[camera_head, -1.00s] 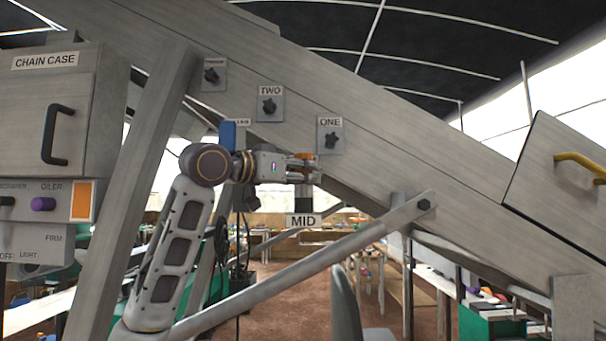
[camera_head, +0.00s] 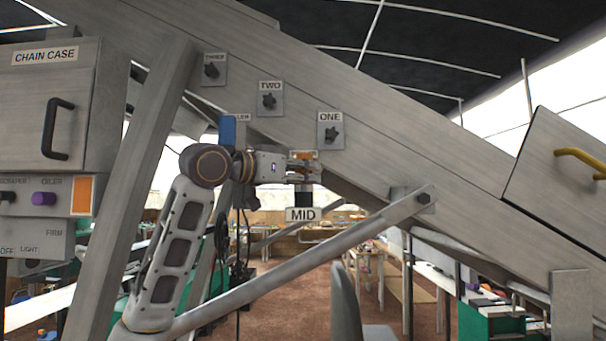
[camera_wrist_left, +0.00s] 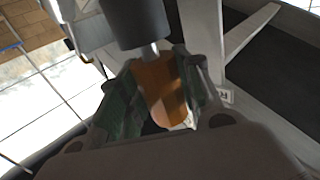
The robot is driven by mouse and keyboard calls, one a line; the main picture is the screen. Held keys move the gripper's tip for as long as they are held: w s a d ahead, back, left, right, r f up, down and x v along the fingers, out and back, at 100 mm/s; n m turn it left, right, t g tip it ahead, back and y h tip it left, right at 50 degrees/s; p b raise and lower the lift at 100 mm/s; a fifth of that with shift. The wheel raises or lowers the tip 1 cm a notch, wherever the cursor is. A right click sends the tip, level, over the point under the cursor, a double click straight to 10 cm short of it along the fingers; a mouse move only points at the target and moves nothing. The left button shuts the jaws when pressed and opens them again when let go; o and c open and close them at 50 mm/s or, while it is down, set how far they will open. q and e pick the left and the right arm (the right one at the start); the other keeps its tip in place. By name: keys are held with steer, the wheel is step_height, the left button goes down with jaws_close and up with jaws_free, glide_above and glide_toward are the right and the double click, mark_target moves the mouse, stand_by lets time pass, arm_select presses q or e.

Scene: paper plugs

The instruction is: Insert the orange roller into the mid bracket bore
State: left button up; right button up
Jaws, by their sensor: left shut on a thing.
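The orange roller (camera_wrist_left: 160,92) is between the fingers of my left gripper (camera_wrist_left: 165,100) in the left wrist view. The gripper is shut on it. A thin metal pin joins the roller to a dark grey cylinder (camera_wrist_left: 137,20) beyond it. Only a small orange part of the roller (camera_head: 304,155) shows there. A dark block (camera_head: 303,198) is below the fingers. The bore itself is hidden, and I cannot tell how deep anything sits in it. My right gripper is not in view.
A large sloping grey beam (camera_head: 430,160) runs above and behind the gripper, with black knobs labelled ONE (camera_head: 331,134) and TWO (camera_head: 269,102). A diagonal strut (camera_head: 340,255) crosses below. The chain case (camera_head: 60,110) stands at left.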

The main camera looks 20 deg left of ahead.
arm_select(q)
steer(key=shift+f+b, duration=0.35)
steer(key=shift+f, duration=0.25)
stand_by(0.3)
steer(key=o, duration=1.1)
steer(key=shift+o, duration=0.2)
steer(key=shift+s+a, duration=0.1)
steer(key=v, duration=1.1)
steer(key=shift+s+a, duration=0.15)
steer(key=shift+s, duration=0.2)
steer(key=v, duration=1.2)
